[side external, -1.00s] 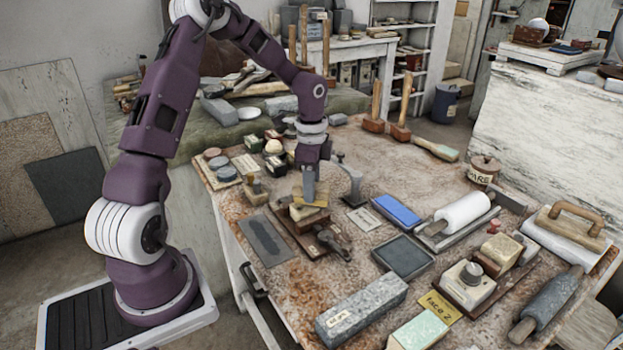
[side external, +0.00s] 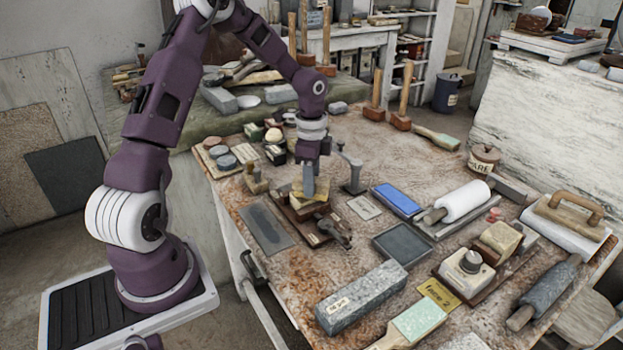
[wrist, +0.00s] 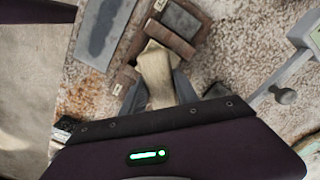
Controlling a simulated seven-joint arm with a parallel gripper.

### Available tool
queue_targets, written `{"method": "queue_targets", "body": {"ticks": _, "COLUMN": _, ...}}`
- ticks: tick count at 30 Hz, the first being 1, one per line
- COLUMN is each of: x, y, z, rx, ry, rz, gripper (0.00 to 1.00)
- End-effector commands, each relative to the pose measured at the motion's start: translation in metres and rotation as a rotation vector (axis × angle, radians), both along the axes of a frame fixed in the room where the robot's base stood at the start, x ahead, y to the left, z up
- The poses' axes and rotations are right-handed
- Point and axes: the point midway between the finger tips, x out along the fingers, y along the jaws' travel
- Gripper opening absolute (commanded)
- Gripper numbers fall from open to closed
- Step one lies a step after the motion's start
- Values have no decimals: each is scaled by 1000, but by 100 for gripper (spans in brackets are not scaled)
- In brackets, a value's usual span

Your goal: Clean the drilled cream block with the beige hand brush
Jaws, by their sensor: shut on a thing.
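My gripper (side external: 308,192) points down over a brown wooden fixture (side external: 313,238) near the left part of the bench. It is shut on a beige piece that looks like the hand brush (side external: 322,188). In the wrist view the brush (wrist: 156,72) lies between the two grey fingers (wrist: 157,92), with its far end close to the brown fixture blocks (wrist: 170,43). The bristles are hidden from both views. The drilled cream block cannot be picked out for certain; it may be under the brush, where the brush and gripper hide the fixture. Contact there cannot be told.
A grey metal stand (side external: 353,174) rises close to the right of my gripper. A dark grey slab (side external: 265,228) lies left of the fixture. A blue stone (side external: 397,201), a dark tray (side external: 403,252) and a long grey stone block (side external: 361,297) lie to the right and front.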

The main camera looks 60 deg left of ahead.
Motion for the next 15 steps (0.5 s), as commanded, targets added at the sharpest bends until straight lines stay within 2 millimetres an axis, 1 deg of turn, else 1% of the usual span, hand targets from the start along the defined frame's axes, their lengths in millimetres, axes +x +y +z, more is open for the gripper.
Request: {"method": "queue_targets", "body": {"ticks": 15, "x": 16, "y": -16, "z": 0, "rx": -1, "ry": 1, "rz": -1, "gripper": 4}}
